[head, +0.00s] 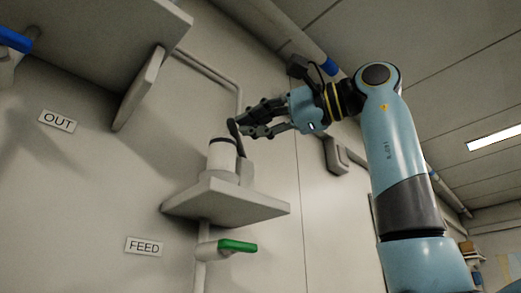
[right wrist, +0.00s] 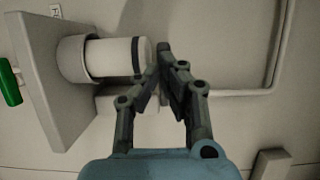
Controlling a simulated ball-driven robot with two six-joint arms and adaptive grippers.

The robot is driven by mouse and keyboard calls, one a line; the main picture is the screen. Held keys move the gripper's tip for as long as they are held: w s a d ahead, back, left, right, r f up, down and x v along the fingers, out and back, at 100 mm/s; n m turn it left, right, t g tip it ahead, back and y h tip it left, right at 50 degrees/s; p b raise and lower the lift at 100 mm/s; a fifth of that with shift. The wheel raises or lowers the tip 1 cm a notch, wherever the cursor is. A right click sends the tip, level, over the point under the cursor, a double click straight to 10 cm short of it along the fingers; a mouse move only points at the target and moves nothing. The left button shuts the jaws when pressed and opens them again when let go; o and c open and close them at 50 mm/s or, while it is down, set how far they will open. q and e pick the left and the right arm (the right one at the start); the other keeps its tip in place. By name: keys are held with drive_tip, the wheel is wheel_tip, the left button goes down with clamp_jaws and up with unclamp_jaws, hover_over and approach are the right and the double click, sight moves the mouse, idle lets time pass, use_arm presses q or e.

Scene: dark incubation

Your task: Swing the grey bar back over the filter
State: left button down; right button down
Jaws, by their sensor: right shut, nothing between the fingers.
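The white filter (head: 222,155), a cylinder with a dark band near its top, stands upright on the grey shelf (head: 186,203). In the right wrist view the filter (right wrist: 112,57) lies sideways in the picture, its base in a pale collar (right wrist: 75,60). A narrow dark grey piece (head: 237,138), which looks like the bar, rises at the filter's upper right beside my fingertips. I cannot tell whether it crosses over the filter's top. My right gripper (head: 244,127) is shut and empty, close by the filter's top end; its fingertips (right wrist: 164,62) hide part of that area. My left gripper is not in view.
A green-handled valve (head: 238,245) sits under the shelf. A larger grey shelf (head: 95,35) overhangs at upper left, with a slanted bracket (head: 139,88) below it. A pipe (right wrist: 283,45) runs along the wall. Wall signs read OUT (head: 57,121) and FEED (head: 144,246).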

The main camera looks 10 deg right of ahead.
drive_tip(key=shift+a, duration=0.35)
idle(0.4)
